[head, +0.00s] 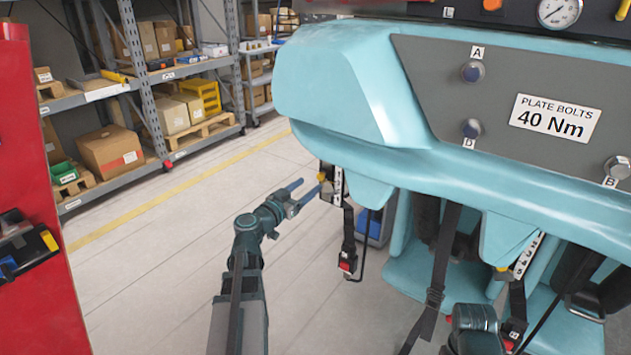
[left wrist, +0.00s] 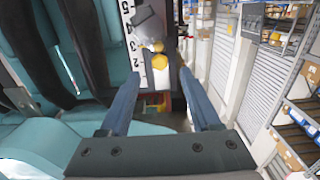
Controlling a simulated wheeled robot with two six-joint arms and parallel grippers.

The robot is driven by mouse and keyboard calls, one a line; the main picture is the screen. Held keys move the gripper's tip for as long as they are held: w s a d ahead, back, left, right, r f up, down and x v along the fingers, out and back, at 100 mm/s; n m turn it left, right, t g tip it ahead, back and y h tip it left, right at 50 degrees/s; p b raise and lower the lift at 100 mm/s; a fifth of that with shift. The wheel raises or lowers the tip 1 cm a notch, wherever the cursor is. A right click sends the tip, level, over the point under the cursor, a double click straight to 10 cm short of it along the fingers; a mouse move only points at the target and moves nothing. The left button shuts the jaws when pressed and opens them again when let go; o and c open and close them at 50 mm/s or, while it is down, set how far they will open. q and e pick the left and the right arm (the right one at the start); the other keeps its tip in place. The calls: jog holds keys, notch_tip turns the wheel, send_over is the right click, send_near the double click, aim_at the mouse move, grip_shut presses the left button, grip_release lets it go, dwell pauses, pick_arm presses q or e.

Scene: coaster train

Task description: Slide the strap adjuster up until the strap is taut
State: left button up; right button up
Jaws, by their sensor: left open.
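My left gripper (head: 305,190) is open and empty, its two blue fingers pointing at a white numbered scale (head: 338,184) under the teal car body's left end. In the left wrist view the scale (left wrist: 130,48) carries a grey slider block (left wrist: 149,25) with a yellow knob (left wrist: 160,61). The knob sits beyond and between the parted fingertips, and I see no contact. A black strap piece with a red buckle (head: 347,262) hangs below the scale. Another black strap (head: 440,250) with a dark adjuster (head: 433,297) hangs farther right. I cannot tell which part is the named adjuster. My right gripper's fingers do not show.
A second numbered scale (head: 528,256) is at the right, beside teal seats (head: 425,270). My right arm shows at the bottom right. A red cabinet (head: 35,200) stands at the left and shelves with boxes (head: 110,150) behind. The floor between is clear.

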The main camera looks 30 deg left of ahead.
aim_at(319, 178)
pick_arm(q)
jog(key=shift+w+d, duration=0.2)
jog(key=shift+w, duration=2.15)
jog(key=shift+c, duration=0.3)
grip_shut()
